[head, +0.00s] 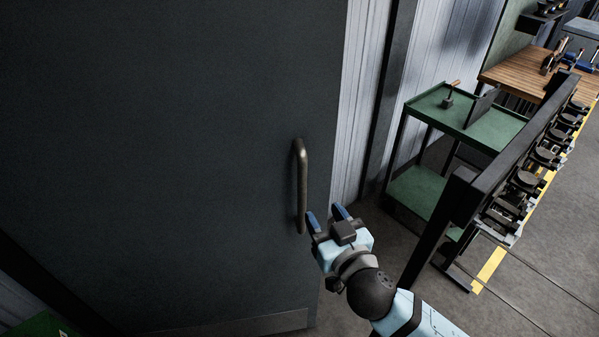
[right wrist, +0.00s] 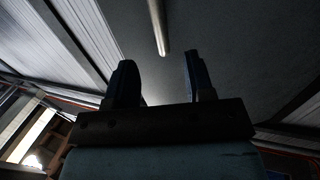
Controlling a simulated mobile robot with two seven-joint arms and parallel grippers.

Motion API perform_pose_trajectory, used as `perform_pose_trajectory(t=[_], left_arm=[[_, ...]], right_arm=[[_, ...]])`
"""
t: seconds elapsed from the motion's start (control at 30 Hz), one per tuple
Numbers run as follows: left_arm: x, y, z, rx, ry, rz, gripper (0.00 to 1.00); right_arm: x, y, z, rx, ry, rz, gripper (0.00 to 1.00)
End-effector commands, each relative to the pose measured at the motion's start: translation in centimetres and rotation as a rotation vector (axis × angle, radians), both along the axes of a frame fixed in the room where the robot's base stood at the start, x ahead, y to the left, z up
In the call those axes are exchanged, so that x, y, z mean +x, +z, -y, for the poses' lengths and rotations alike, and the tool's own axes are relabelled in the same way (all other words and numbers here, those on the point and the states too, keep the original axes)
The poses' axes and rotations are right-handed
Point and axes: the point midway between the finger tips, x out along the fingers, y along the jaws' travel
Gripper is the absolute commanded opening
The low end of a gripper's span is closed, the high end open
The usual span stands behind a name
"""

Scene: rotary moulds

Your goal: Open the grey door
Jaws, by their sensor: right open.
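The grey door (head: 160,150) fills the left half of the head view, a large dark flat panel. Its vertical bar handle (head: 302,185) is near the door's right edge. My right gripper (head: 327,217) is open and empty, just below and to the right of the handle's lower end, apart from it. In the right wrist view the two fingers of my gripper (right wrist: 157,80) stand spread, with the handle (right wrist: 158,28) beyond them, between their lines. The door surface (right wrist: 235,60) lies behind it. My left gripper is not seen.
A green two-shelf cart (head: 465,118) stands to the right against the corrugated wall (head: 440,70). A dark rack with several moulds (head: 528,182) runs along the right, close to my right arm. A wooden bench (head: 525,72) is farther back. Bare floor (head: 545,275) lies at lower right.

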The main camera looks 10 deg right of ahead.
Motion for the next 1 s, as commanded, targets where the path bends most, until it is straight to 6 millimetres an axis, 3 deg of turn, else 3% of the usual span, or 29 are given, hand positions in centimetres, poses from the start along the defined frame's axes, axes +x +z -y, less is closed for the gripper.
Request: perform_pose_trajectory(t=[0.23, 0.7, 1.0], left_arm=[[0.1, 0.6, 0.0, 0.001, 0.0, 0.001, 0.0], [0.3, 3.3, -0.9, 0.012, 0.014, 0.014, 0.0], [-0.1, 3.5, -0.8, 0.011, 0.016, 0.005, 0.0]], right_arm=[[1.4, 0.6, -0.1, 0.01, -0.012, 0.018, 0.48], [10.7, 0.7, -1.5, 0.006, -0.012, 0.016, 0.48], [13.5, 0.4, -1.9, 0.009, -0.01, 0.015, 0.48]])
